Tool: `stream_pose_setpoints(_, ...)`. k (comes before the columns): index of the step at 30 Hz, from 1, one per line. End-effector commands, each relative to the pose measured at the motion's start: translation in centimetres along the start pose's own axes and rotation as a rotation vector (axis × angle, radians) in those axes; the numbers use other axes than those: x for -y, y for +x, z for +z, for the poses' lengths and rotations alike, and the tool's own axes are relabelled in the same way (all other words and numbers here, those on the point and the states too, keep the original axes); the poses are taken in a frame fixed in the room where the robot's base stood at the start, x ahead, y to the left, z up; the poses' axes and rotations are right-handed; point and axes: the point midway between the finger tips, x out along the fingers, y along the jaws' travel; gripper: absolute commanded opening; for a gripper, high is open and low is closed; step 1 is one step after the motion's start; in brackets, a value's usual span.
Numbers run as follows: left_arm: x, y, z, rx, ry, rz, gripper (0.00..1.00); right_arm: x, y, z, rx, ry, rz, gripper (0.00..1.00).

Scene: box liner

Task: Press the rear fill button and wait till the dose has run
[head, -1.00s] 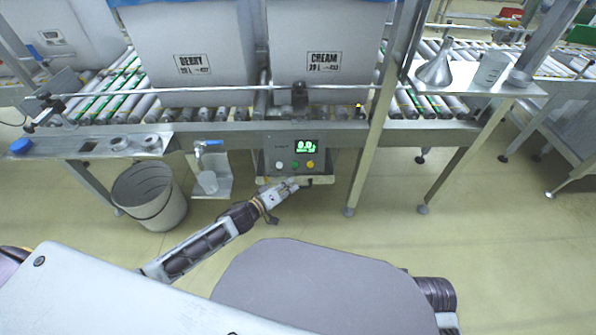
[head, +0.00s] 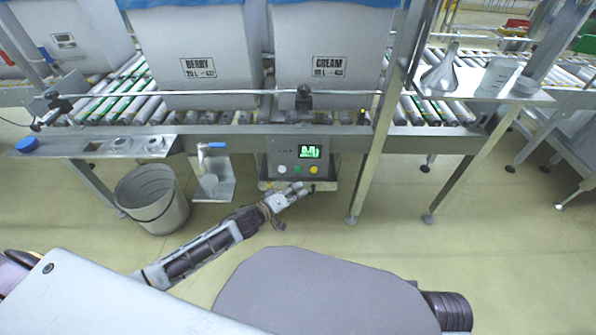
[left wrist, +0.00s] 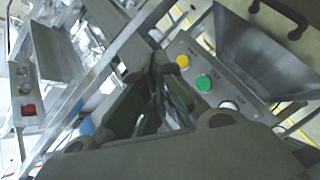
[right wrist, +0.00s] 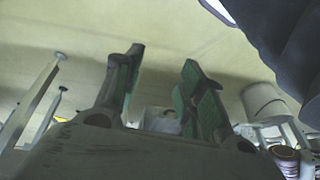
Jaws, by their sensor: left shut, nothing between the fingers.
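The control box (head: 297,157) hangs under the conveyor frame, with a lit green display (head: 310,152) whose digits are too blurred to read. Its front has a white button (head: 282,169), a green button (head: 297,170) and a yellow button (head: 314,170); none is visibly marked as rear. The left wrist view shows the yellow button (left wrist: 183,60), green button (left wrist: 204,83) and white button (left wrist: 228,105). My left gripper (head: 304,187) is shut and empty, just below and in front of the buttons, apparently not touching them. My right gripper (right wrist: 162,60) is open and empty, seen only in its wrist view.
BERRY (head: 200,70) and CREAM (head: 329,68) containers stand on the roller conveyor above. A blue-handled tap (head: 208,147) is left of the control box, with a bucket (head: 152,197) on the floor. A frame post (head: 370,165) stands right of the box.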

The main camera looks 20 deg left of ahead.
Motion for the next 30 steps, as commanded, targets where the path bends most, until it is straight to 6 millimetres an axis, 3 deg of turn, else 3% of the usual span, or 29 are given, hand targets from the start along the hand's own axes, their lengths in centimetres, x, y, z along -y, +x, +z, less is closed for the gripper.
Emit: stream_pose_setpoints(30,3.0,3.9,-2.8,-0.001,0.002,-0.001,0.0,1.2,8.7,1.6,-0.147,0.048,-0.086,0.4)
